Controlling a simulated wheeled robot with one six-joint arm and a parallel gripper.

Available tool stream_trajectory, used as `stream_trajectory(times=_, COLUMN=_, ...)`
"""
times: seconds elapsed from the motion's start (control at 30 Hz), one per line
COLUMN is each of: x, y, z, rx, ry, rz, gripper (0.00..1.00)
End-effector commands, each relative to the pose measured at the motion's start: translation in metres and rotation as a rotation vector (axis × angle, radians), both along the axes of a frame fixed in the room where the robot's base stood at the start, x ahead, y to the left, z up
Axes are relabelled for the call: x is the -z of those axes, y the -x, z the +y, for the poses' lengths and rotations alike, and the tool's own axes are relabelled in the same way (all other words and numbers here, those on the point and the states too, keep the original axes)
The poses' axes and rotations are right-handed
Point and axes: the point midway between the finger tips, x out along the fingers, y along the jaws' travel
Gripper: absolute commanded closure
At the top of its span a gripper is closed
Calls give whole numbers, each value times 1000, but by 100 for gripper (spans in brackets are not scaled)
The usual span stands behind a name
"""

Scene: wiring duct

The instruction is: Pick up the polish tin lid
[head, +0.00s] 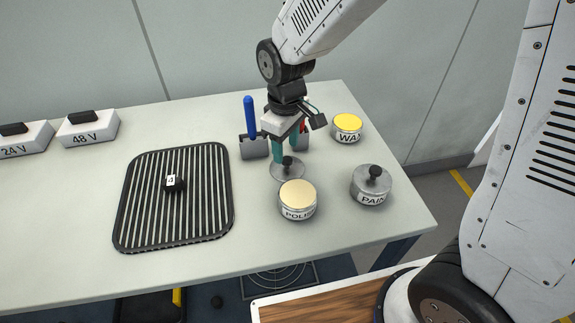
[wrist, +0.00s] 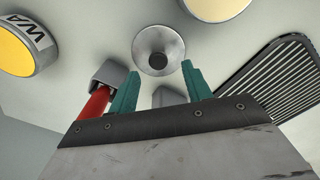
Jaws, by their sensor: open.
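A loose round grey lid with a dark knob (head: 287,174) lies flat on the table behind the polish tin (head: 297,202), which stands uncovered with a cream top. It is the only loose lid I see, so I take it as the polish tin lid. It also shows in the wrist view (wrist: 148,42). My gripper (head: 288,157) points down over this lid, with its teal fingers apart and nothing held. In the wrist view my gripper (wrist: 160,70) has the knob lined up between its fingertips. I cannot tell whether the tips reach down to the knob.
The uncovered yellow wax tin (head: 347,127) and the lidded paint tin (head: 370,187) stand to the right. A blue-handled tool (head: 250,118) and a red-handled tool (wrist: 93,104) stand in grey holders close by my gripper. A black ribbed mat (head: 150,205) with a small black block lies left.

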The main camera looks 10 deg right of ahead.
Motion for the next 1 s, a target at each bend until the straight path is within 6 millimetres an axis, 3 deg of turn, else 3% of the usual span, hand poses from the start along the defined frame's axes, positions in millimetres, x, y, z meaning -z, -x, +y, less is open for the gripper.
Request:
stream_trajectory(times=0.2, x=32, y=0, z=-3, rx=1, ry=1, rz=4, gripper=51)
stream_trajectory(times=0.5, x=38, y=-1, z=-2, rx=1, ry=0, rz=0, gripper=51)
stream_trajectory(times=0.53, x=38, y=-1, z=-2, rx=1, ry=0, rz=0, gripper=54)
stream_trajectory(times=0.7, x=37, y=-1, z=-2, rx=1, ry=1, rz=1, gripper=97)
stream_trajectory(times=1.0, x=37, y=-1, z=-2, rx=1, ry=1, rz=1, gripper=98)
